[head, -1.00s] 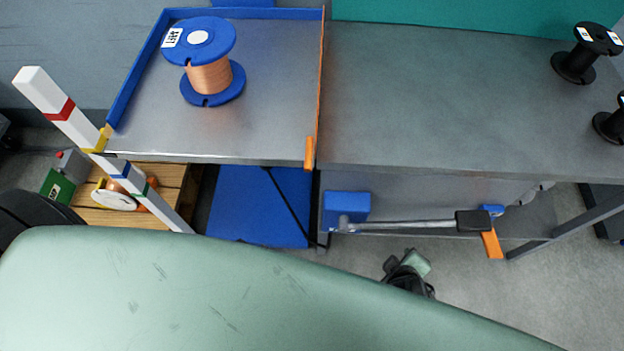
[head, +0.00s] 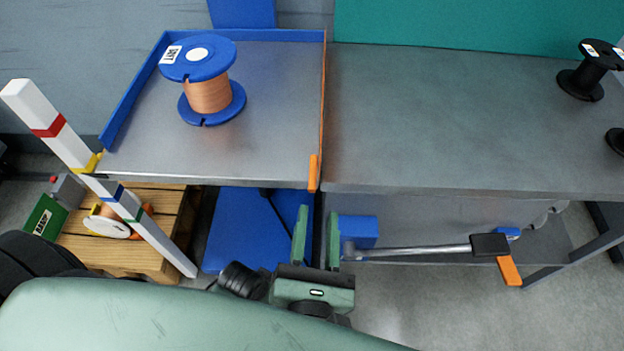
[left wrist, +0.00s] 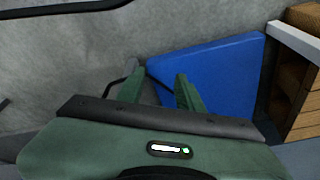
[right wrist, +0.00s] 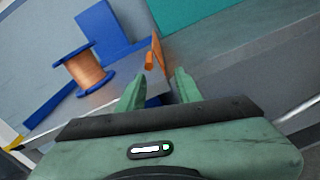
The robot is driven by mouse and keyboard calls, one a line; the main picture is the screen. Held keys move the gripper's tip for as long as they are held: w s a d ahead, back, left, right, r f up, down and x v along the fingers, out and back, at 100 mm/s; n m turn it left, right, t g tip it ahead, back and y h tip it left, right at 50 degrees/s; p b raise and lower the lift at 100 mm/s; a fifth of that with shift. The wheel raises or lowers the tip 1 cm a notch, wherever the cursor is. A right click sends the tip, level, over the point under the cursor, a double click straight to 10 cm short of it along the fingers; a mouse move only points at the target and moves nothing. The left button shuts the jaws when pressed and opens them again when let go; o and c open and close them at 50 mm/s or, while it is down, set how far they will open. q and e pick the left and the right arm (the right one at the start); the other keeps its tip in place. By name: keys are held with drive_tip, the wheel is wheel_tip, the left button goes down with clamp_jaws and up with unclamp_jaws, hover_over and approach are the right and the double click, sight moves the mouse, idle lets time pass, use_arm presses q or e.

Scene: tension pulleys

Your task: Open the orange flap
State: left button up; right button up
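The orange flap (head: 321,110) is a thin upright strip along the right edge of the blue-rimmed metal tray, seen nearly edge-on. Its wider orange tab (head: 313,173) is at the front corner. It also shows in the right wrist view (right wrist: 155,52), just beyond my fingertips. My right gripper (head: 316,222) is open and empty, fingers pointing toward the tab from below in the picture, apart from it. My left gripper (left wrist: 156,85) is open and empty in its wrist view, with a blue panel (left wrist: 215,75) beyond it; I cannot make it out in the head view.
A copper wire spool (head: 208,95) with blue ends stands on the tray (head: 270,140). A striped post (head: 110,190) leans at left.

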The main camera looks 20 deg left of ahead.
sight(312, 181)
drive_tip(key=shift+w+a+r+n+y, duration=0.15)
drive_tip(key=shift+a+r+n+y, duration=0.25)
drive_tip(key=shift+a+r+n, duration=0.25)
drive_tip(key=x, duration=0.6)
drive_tip(key=shift+w+a+f, duration=0.1)
drive_tip(key=shift+w+f, duration=0.05)
drive_tip(key=shift+w, duration=0.2)
clamp_jaws()
